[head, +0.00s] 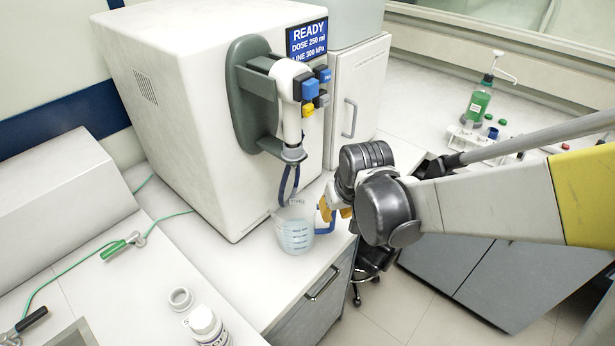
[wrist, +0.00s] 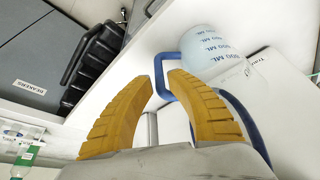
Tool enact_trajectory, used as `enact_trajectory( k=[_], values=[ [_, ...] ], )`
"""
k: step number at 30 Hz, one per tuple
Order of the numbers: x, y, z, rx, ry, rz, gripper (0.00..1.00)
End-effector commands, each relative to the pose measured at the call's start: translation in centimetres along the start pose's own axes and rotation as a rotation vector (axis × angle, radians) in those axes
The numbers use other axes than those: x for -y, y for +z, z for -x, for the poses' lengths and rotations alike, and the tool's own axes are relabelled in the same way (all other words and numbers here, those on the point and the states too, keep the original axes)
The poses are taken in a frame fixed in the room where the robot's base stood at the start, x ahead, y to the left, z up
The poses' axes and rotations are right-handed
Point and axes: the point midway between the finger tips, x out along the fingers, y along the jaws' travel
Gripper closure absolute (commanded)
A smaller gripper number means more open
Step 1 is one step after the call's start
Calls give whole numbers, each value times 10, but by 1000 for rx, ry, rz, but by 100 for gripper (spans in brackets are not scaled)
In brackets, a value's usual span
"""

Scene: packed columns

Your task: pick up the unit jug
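The unit jug (head: 294,232) is a clear measuring jug with pale blue contents or markings and a blue handle. It stands upright on the white counter below the dispenser nozzle. In the wrist view the jug (wrist: 212,52) is at the upper right, with its blue handle (wrist: 163,75) reaching toward the fingers. My gripper (wrist: 167,78) has orange ribbed fingers, spread apart, with the handle's near part between or just beyond the tips. Contact cannot be made out. In the head view my gripper (head: 335,205) is just right of the jug, partly hidden by my wrist.
The large white dispenser (head: 190,110) stands behind the jug, with blue tubing (head: 289,183) hanging close above it. A white bottle (head: 205,325) and a ring-shaped cap (head: 180,299) are at front left. The counter edge drops away right of the jug, above a drawer (head: 322,285).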

Motion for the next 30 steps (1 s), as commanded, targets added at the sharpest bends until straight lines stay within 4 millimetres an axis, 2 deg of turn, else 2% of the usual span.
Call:
enact_trajectory(
  k=[5,10,14,22,23,24,30],
  values=[
    [-1,1,-16,0,0,-1,80],
    [-2,1,-45,0,0,-1,80],
    [-2,0,-58,-1,0,-1,80],
    [-2,0,-60,-1,0,-1,80],
    [-2,0,-60,-1,0,-1,87],
    [-2,0,-60,-1,0,-1,99],
    [-2,0,-60,-1,0,-1,100]
  ],
)
